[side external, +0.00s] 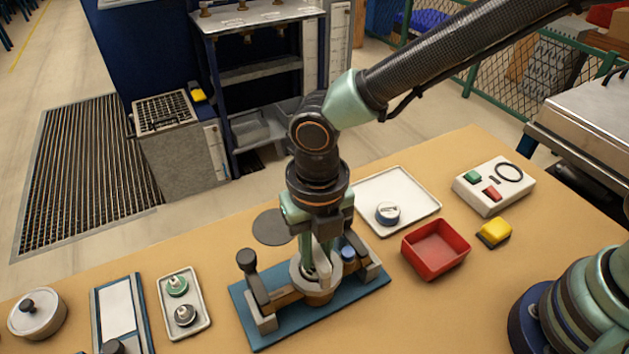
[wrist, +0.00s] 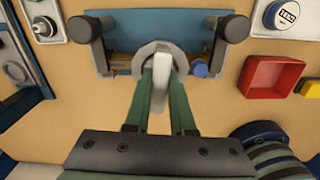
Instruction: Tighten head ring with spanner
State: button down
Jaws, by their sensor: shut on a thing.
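My gripper (side external: 320,262) points down over a blue fixture plate (side external: 268,335). In the wrist view its green fingers (wrist: 165,78) are shut on a pale grey piece, which looks like the spanner (wrist: 160,95). A grey rounded collar at its far end, over the middle of the fixture, looks like the spanner's ring end or the head ring; I cannot tell which. A brass-coloured meter body (side external: 318,298) sits below, between two dark clamp posts (side external: 252,268). My fingers hide much of the contact, so I cannot tell how the spanner is seated.
A red bin (side external: 436,250), a yellow block (side external: 494,233), and a white tray (side external: 412,192) with a round meter register (side external: 387,214) lie to the right. A small tray (side external: 184,302) with two round parts and a lidded pot (side external: 37,314) stand left. A blue knob (wrist: 200,69) sits beside the fixture's centre.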

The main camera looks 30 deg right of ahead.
notch_tip(320, 180, up, 5)
jog(key=shift+f, duration=0.1)
jog(key=shift+m, duration=0.7)
notch_tip(320, 180, down, 5)
jog(key=shift+f, duration=0.1)
jog(key=shift+s+m, duration=0.1)
jog(key=shift+m, duration=0.9)
jog(key=shift+n, duration=0.5)
jog(key=shift+n, duration=0.6)
